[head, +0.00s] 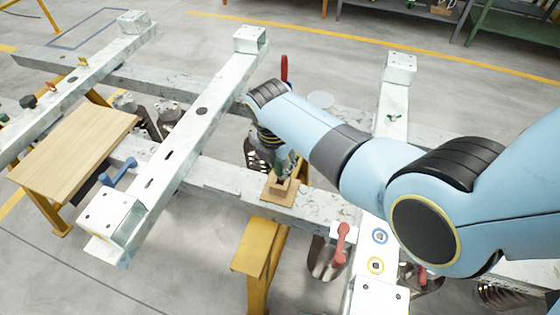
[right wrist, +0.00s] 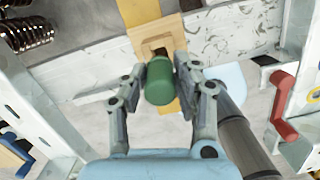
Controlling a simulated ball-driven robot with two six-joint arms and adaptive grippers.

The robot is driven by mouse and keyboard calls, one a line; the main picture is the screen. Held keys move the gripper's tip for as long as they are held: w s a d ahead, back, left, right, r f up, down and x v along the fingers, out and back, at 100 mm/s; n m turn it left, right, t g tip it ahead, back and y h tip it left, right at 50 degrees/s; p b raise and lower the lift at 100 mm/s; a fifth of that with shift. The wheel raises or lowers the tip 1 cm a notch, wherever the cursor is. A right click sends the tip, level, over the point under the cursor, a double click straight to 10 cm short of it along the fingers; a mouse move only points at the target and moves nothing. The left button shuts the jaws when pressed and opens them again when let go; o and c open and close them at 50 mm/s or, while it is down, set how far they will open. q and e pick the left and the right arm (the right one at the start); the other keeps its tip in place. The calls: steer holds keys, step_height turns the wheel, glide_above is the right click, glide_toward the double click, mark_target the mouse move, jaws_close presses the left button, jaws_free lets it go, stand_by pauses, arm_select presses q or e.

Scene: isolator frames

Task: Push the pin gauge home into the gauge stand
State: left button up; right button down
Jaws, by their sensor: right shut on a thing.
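The pin gauge (right wrist: 159,82) shows as a green cylindrical handle in the right wrist view. My right gripper (right wrist: 160,85) is shut on it, with one finger on each side. The wooden gauge stand (right wrist: 148,38) is just beyond the handle, with a dark opening facing it. In the head view, the right gripper (head: 282,165) is above the stand (head: 277,190), which sits on a grey-white beam. The pin's lower end is hidden, so I cannot tell how deep it sits. My left gripper is not in view.
White beams form a frame around the stand. A red handle (head: 341,240) stands to its right, and a tall red handle (head: 284,68) is behind. A wooden board (head: 75,150) and a blue handle (head: 118,172) are to the left. A yellow trestle (head: 258,255) is below.

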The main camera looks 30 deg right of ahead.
mark_target(280, 179)
steer(key=shift+p, duration=0.55)
stand_by(1.0)
steer(key=shift+f+b, duration=1.7)
steer(key=shift+f, duration=0.5)
steer(key=c, duration=0.9)
jaws_free()
steer(key=r, duration=0.4)
steer(key=a+r, duration=0.1)
steer(key=r, duration=0.3)
steer(key=s+r, duration=0.1)
steer(key=r, duration=0.2)
steer(key=shift+a+r, duration=0.3)
steer(key=shift+r, duration=0.1)
steer(key=shift+w+a, duration=0.1)
